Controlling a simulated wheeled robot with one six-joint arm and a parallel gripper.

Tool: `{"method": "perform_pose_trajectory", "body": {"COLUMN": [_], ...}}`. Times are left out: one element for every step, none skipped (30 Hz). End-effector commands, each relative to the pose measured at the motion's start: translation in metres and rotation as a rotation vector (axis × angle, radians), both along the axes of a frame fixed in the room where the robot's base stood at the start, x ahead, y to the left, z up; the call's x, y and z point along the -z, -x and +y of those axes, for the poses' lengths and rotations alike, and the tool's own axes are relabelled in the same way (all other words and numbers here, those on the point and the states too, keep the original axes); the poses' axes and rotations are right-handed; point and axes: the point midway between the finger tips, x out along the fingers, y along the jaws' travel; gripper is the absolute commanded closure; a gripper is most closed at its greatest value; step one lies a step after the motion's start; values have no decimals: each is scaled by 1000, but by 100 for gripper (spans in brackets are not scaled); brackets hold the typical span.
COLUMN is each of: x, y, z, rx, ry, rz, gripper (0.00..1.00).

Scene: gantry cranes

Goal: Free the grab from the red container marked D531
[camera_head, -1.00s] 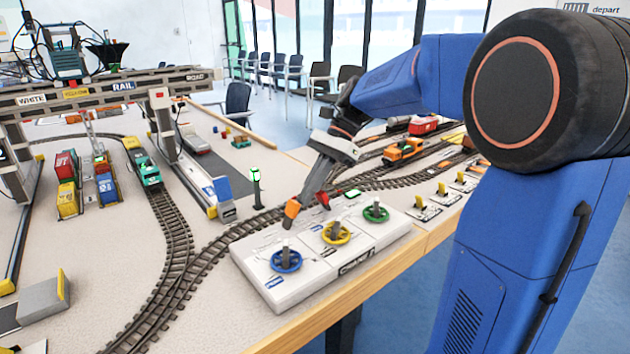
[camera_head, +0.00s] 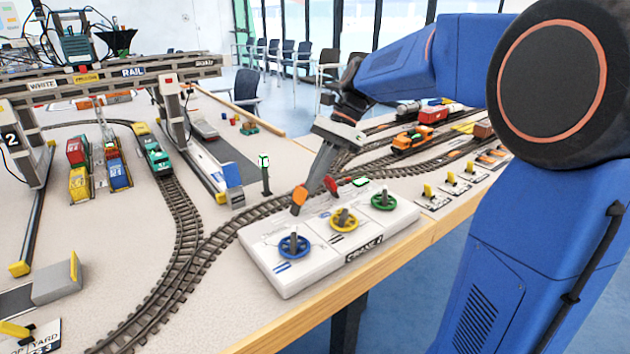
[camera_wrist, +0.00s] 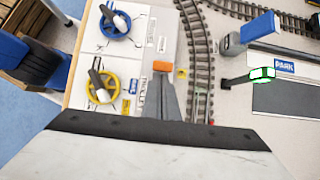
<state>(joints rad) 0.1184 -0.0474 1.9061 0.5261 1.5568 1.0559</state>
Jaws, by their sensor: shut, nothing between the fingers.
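My gripper (camera_head: 309,183) is shut and empty, tilted down over the back left of the white Crane 2 control box (camera_head: 290,275). Its tips are at an orange block (camera_head: 299,195), which also shows just beyond them in the wrist view (camera_wrist: 161,66); whether they touch I cannot tell. The box carries a blue wheel (camera_head: 294,246), a yellow wheel (camera_head: 343,219) and a green wheel (camera_head: 383,200). A red container (camera_head: 76,149) stands among stacked containers under the gantry at left. Its marking is unreadable. A grey hanging part (camera_head: 101,122) is beside it; the grab's hold is unclear.
The gantry crane (camera_head: 110,80) spans the left tracks. A green-lit signal post (camera_head: 265,172) stands behind the box. Curved rails (camera_head: 190,250) run left of it. A green train (camera_head: 152,155) stands beyond. The wooden table edge (camera_head: 420,245) is at the front right.

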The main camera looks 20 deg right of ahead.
Motion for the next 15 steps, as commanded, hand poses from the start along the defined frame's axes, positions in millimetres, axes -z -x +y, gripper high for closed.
{"method": "perform_pose_trajectory", "body": {"x": [-1, -2, -2, -3, -3, -4, -5, -6, -8, -9, -10, -11, -12, -13, -14], "y": [0, 1, 1, 1, 1, 2, 2, 3, 3, 4, 4, 5, 6, 6, 7], "z": [2, 2, 3, 4, 5, 6, 7, 9, 11, 13, 14, 17, 19, 21, 23], "rx": [-2, -2, -2, -2, -2, -3, -2, -3, -4, -4, -4, -6, -5, -6, -4], "ry": [8, 15, 26, 36, 46, 61, 76, 89, 110, 128, 147, 173, 195, 216, 243], "rz": [-4, -6, -10, -13, -17, -23, -26, -31, -39, -46, -52, -60, -67, -74, -84], "gripper": [100, 100, 100, 100, 100, 100, 100, 100, 100, 100, 100, 100, 100, 100, 100]}}
